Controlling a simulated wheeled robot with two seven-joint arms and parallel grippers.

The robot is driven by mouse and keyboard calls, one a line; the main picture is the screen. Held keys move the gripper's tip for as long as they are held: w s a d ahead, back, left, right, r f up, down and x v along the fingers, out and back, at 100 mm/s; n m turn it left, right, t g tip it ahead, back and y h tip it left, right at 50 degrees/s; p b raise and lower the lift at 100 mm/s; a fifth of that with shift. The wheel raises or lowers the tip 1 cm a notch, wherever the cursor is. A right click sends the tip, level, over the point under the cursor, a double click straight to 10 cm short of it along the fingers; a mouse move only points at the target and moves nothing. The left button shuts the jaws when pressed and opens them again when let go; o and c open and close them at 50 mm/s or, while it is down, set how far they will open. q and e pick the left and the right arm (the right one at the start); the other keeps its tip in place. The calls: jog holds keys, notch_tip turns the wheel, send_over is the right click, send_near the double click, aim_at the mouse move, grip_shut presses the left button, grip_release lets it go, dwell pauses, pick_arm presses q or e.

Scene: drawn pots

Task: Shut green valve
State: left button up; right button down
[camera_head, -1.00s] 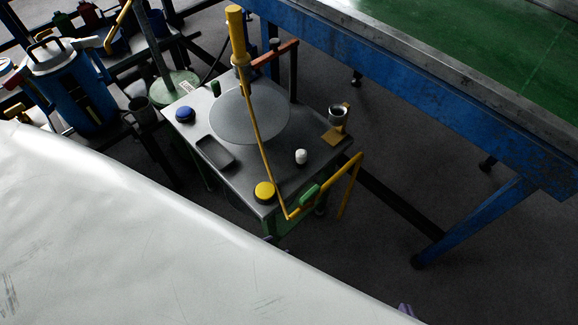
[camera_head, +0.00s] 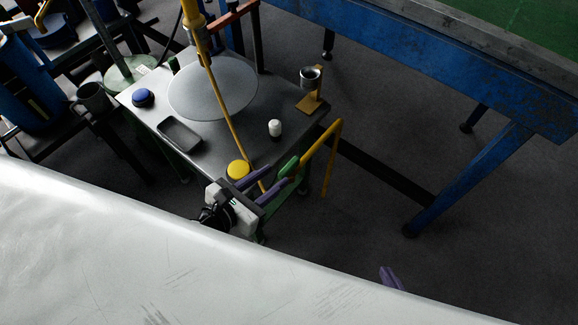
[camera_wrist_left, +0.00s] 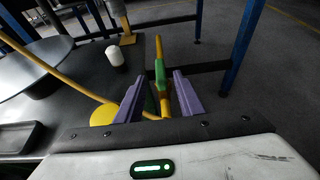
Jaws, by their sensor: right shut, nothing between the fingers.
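The green valve (camera_head: 289,166) is a small green handle on the yellow pipe (camera_head: 322,155) at the front right corner of the metal table. My left gripper (camera_head: 277,175) is open, with its two purple fingers pointing at the valve. In the left wrist view, the green valve (camera_wrist_left: 160,73) shows upright between and just beyond the fingertips (camera_wrist_left: 155,84). I see no clear contact between the fingers and the valve. My right gripper (camera_head: 391,278) shows only as purple fingertips above the edge of the white surface, and it is shut and empty.
The metal table (camera_head: 212,142) holds a round disc (camera_head: 213,88), a yellow button (camera_head: 238,169), a blue button (camera_head: 143,97), a black tray (camera_head: 180,134), a white knob (camera_head: 275,127) and a cup on a stand (camera_head: 311,79). A blue frame (camera_head: 460,82) stands right. My white body covers the lower left.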

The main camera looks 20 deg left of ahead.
aim_at(287, 168)
pick_arm(q)
jog(key=b+x, duration=0.1)
jog(key=x, duration=0.7)
jog(key=shift+s, duration=0.1)
jog(key=shift+c, duration=0.4)
grip_shut()
